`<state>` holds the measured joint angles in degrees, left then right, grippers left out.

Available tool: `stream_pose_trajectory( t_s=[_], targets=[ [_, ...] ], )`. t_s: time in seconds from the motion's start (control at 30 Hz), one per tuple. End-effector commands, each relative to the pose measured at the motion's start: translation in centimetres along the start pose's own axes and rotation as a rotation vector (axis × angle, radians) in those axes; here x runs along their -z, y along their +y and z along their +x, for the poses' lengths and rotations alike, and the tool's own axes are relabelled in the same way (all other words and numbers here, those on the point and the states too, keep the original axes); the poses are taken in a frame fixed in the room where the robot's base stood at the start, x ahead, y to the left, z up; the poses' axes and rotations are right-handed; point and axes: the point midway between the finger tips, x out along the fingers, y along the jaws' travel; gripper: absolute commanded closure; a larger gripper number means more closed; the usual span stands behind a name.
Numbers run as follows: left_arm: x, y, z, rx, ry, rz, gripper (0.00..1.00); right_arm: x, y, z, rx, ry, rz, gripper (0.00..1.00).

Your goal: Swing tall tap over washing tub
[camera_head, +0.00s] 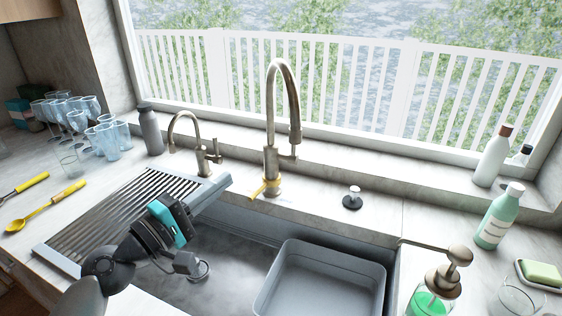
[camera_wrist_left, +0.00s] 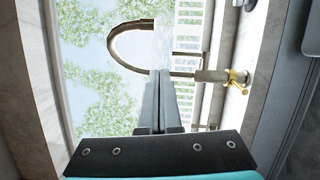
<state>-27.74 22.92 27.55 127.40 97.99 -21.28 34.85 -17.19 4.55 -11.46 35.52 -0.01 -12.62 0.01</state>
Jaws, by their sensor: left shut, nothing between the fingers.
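The tall tap (camera_head: 271,130) stands upright behind the sink, a brass-coloured gooseneck with a yellow collar at its base. Its spout arches to the right and points down over the ledge side. In the left wrist view the tall tap (camera_wrist_left: 128,57) lies sideways, its neck crossing near my fingertips; contact cannot be told. The grey washing tub (camera_head: 378,285) sits in the right part of the sink, empty. My left gripper (camera_head: 226,182) is shut and empty, left of the tall tap, above the sink's left side. It also shows in the left wrist view (camera_wrist_left: 160,75). My right gripper is not in view.
A shorter tap (camera_head: 199,145) and a grey bottle (camera_head: 150,132) stand left of the tall tap. A ribbed drainer (camera_head: 125,205) lies under my left arm. Several glasses (camera_head: 75,118) stand far left. A soap dispenser (camera_head: 438,285) and green bottle (camera_head: 497,218) stand right.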

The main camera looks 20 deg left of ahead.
Motion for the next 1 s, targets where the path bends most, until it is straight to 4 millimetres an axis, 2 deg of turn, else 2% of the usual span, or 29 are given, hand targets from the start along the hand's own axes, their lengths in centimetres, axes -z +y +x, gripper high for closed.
stream_pose_trajectory(
  t_s=[0.13, 0.27, 0.87, 1.0],
  targets=[
    [0.1, 0.2, 0.0, -0.009, -0.005, -0.041, 1.00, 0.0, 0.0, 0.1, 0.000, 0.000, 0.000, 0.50],
    [0.1, 0.5, 1.1, -0.010, -0.005, -0.043, 1.00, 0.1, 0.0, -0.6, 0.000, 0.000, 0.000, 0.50],
    [0.1, 0.6, 10.1, -0.011, -0.003, -0.039, 1.00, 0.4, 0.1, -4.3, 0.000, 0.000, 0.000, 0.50],
    [-1.3, 0.7, 11.3, -0.009, -0.004, -0.041, 1.00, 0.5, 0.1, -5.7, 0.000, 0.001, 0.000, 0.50]
  ],
)
